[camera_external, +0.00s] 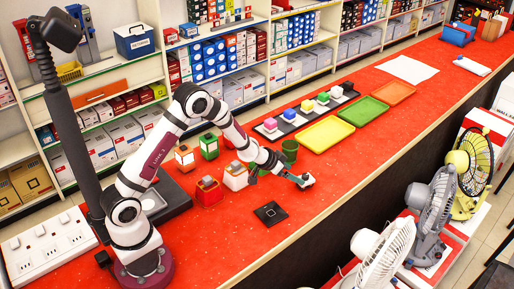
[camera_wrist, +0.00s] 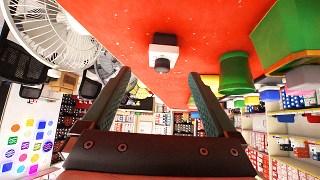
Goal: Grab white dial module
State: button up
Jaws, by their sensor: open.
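The white dial module (camera_wrist: 163,50) is a small white block with a dark round knob, on the red counter in the wrist view. It lies ahead of the gap between my fingers, apart from both. In the external view, a small white and grey piece that seems to be this module (camera_external: 308,179) shows right at the fingertips, partly covered by them. My gripper (camera_wrist: 158,76) is open, with nothing between its two dark fingers. In the external view my gripper (camera_external: 298,180) is low over the counter, tilted forward.
Red (camera_external: 209,192) and white-red (camera_external: 236,177) boxes stand left. A black square plate (camera_external: 270,214) lies in front. A yellow tray (camera_external: 325,135) lies beyond. Fans (camera_external: 384,252) stand beyond the counter edge.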

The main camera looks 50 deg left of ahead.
aim_at(302, 177)
jog(key=x, duration=0.9)
jog(key=shift+w+a, duration=0.15)
jog(key=shift+w, duration=0.15)
jog(key=c, duration=1.5)
jog(key=shift+o, duration=0.2)
jog(key=shift+r, duration=0.1)
